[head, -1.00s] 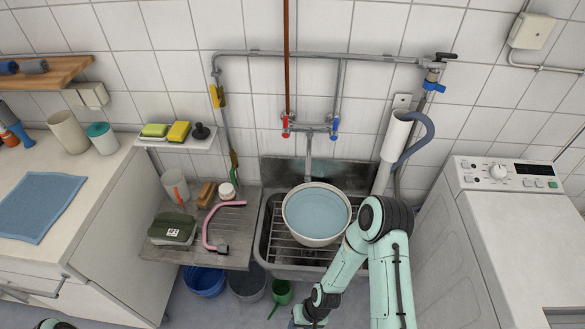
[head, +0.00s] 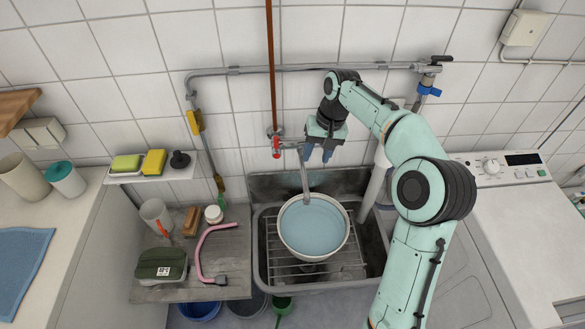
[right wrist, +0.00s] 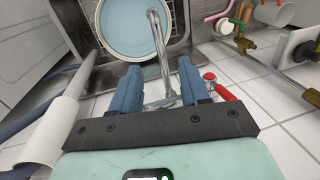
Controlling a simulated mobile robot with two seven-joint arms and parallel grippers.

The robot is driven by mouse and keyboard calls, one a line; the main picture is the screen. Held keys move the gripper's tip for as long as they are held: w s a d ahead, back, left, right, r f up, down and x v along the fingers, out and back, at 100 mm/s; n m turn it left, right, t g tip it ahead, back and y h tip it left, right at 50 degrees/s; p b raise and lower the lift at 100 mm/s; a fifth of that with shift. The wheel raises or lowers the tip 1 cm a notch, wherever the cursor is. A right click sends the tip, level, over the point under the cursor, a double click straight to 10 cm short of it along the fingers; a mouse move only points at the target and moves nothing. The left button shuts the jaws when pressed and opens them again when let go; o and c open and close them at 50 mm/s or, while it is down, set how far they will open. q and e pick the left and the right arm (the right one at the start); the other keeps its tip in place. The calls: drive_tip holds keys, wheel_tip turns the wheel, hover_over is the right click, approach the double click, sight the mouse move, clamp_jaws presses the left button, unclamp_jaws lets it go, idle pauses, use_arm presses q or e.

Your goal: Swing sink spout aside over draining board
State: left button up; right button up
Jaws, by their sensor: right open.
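The metal sink spout (head: 305,178) hangs from the wall tap and points down over a bowl of water (head: 313,228) in the sink. My right gripper (head: 317,153) is open, fingers downward, at the tap just right of the spout's upper part. In the right wrist view the spout (right wrist: 161,50) runs between the two blue fingers in the picture; I cannot tell whether they touch it. The draining board (head: 232,258) is left of the sink. The red tap handle (head: 276,146) shows; the blue one is hidden behind my gripper. My left gripper is not in view.
On the draining board are a pink hose (head: 203,252), a green box (head: 161,264), a beaker (head: 156,216), a brush (head: 191,222) and a white jar (head: 213,214). A soap shelf (head: 150,174) is above. A washing machine (head: 525,235) stands right.

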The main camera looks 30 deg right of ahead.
sight(306, 187)
drive_tip(key=f, duration=0.3)
drive_tip(key=a+f+b, duration=0.1)
drive_tip(key=f, duration=0.3)
drive_tip(key=a+f, duration=0.1)
drive_tip(key=f, duration=0.3)
drive_tip(key=shift+f, duration=0.1)
drive_tip(key=shift+w+a+f, duration=0.1)
drive_tip(key=shift+f, duration=0.35)
drive_tip(key=shift+w+a+f, duration=0.1)
drive_tip(key=shift+f, duration=0.3)
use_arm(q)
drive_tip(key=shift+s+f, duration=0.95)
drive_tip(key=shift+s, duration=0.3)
use_arm(e)
clamp_jaws()
